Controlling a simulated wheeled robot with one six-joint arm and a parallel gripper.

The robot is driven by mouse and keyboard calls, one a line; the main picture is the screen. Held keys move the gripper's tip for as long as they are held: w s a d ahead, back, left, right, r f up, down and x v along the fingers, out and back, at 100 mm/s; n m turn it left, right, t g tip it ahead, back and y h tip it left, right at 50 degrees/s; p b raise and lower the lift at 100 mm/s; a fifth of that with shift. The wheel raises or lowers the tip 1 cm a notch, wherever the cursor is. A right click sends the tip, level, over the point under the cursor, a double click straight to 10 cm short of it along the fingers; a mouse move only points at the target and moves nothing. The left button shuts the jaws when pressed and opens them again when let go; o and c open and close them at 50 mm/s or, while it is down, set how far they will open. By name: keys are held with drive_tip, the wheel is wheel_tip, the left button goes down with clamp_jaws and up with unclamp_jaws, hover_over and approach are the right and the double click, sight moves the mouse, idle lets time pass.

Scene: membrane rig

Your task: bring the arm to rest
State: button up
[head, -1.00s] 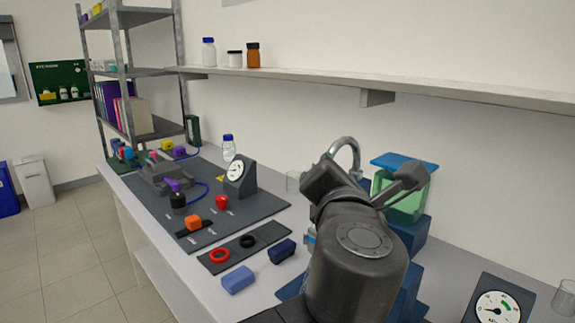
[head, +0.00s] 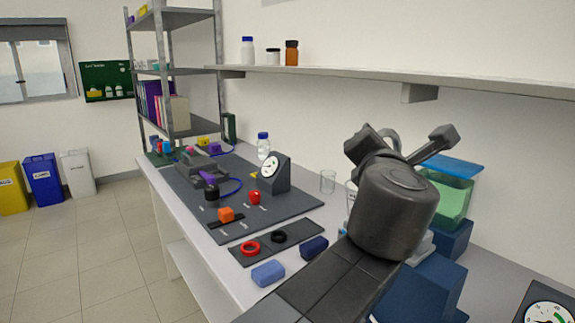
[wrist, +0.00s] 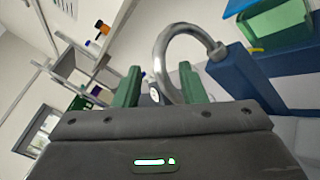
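My arm shows in the head view at right of centre, raised over the bench, with its dark rounded joint in front of the tank and blue blocks. My gripper (wrist: 160,88) shows in the wrist view as two green fingers standing well apart. It is open, and I see nothing held between them. A curved metal tap (wrist: 180,45) shows behind and between the fingers; I cannot tell how close it is. In the head view the fingers are not clearly visible.
A green tank with a blue lid (head: 450,190) stands behind my arm on the right. A long wall shelf (head: 350,75) runs above. Blue blocks (head: 268,273) lie near the bench's front edge.

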drive_tip(key=shift+b+x, duration=0.6)
drive_tip(key=shift+x, duration=1.15)
drive_tip(key=shift+p+v, duration=2.65)
drive_tip(key=shift+v, duration=2.9)
drive_tip(key=w+d+m+g+h+b, duration=0.1)
drive_tip(key=w+d+h+b, duration=0.1)
drive_tip(key=w+b, duration=0.7)
drive_tip(key=w+h, duration=0.1)
drive_tip(key=w, duration=0.5)
drive_tip(key=shift+d+m, duration=0.2)
drive_tip(key=shift+m, duration=0.2)
drive_tip(key=shift+f, duration=0.1)
drive_tip(key=shift+s, duration=0.15)
